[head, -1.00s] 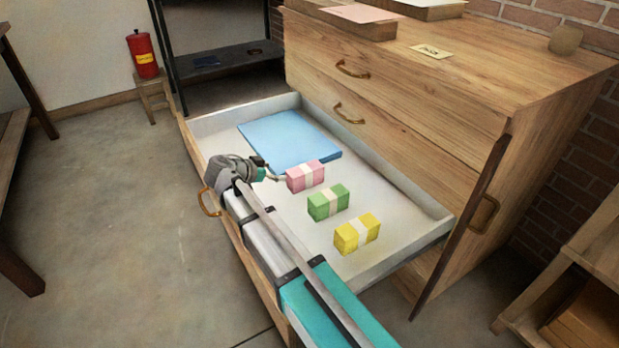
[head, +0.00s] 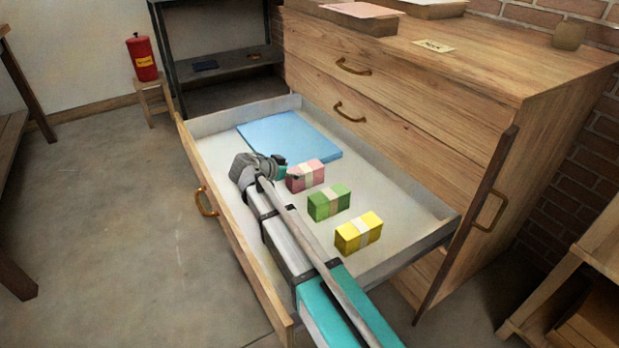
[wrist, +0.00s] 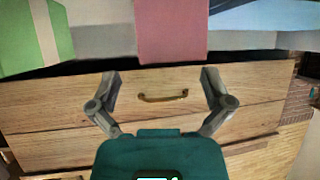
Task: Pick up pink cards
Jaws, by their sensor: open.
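The pink cards (head: 305,176) are a banded block with a pale band, lying in the open drawer (head: 391,193) between a blue sheet (head: 290,137) and a green block (head: 328,202). In the head view my gripper (head: 290,176) is at the near left side of the pink cards, partly hidden by my arm. In the wrist view my gripper (wrist: 162,80) has its two fingers spread wide with nothing between them. The pink cards (wrist: 172,32) are at the top middle there, beyond the fingertips. I cannot tell whether the fingers touch them.
A yellow block (head: 358,233) lies nearer in the drawer, past the green one. The drawer's walls bound the space around my arm. The wooden cabinet (head: 420,110) rises behind it, with a pink-topped box (head: 360,12) on top.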

